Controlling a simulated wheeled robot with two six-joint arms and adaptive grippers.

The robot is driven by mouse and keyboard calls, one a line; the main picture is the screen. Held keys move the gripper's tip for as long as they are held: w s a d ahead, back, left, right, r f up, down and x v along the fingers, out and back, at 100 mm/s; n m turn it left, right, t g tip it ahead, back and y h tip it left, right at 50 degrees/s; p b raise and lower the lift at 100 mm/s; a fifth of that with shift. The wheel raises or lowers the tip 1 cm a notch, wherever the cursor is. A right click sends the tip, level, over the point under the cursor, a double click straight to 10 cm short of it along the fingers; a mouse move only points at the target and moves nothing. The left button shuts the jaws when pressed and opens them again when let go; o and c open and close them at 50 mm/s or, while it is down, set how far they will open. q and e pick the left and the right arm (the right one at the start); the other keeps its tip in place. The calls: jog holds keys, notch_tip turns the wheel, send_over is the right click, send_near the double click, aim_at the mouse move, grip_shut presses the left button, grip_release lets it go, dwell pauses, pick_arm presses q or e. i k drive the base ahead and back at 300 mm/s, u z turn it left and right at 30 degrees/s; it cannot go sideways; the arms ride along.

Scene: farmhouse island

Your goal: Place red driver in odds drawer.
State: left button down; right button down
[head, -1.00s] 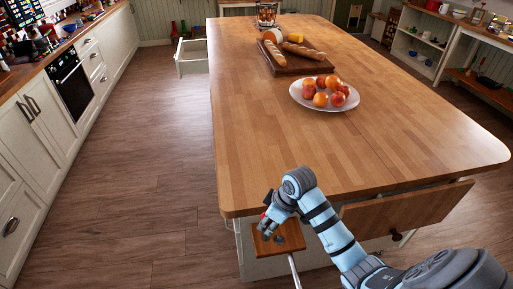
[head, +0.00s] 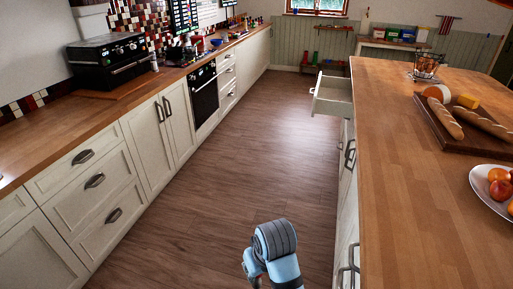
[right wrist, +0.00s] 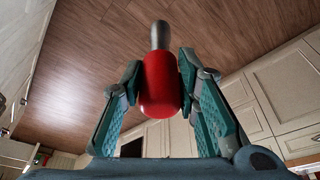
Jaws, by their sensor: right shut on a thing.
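The red driver (right wrist: 160,88) shows in the right wrist view, with a red handle and a grey metal end pointing up the picture. My right gripper (right wrist: 160,66) is shut on its red handle, one finger on each side. In the head view only my right arm shows at the bottom edge, over the floor left of the island; the driver is not visible there. An open white drawer (head: 333,97) sticks out from the far left side of the island. I see no label on it, and its inside is mostly hidden. My left gripper is not in view.
The wooden island top (head: 410,210) runs along the right, with a bread board (head: 447,133) and a fruit plate (head: 482,188). White cabinets with closed drawers (head: 95,180) line the left. The floor aisle (head: 225,160) between is clear.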

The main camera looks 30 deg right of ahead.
aim_at(336, 95)
jog(key=u, duration=0.1)
jog(key=i, duration=1.85)
jog(key=z, duration=1.2)
jog(key=i, duration=1.2)
jog(key=z, duration=0.85)
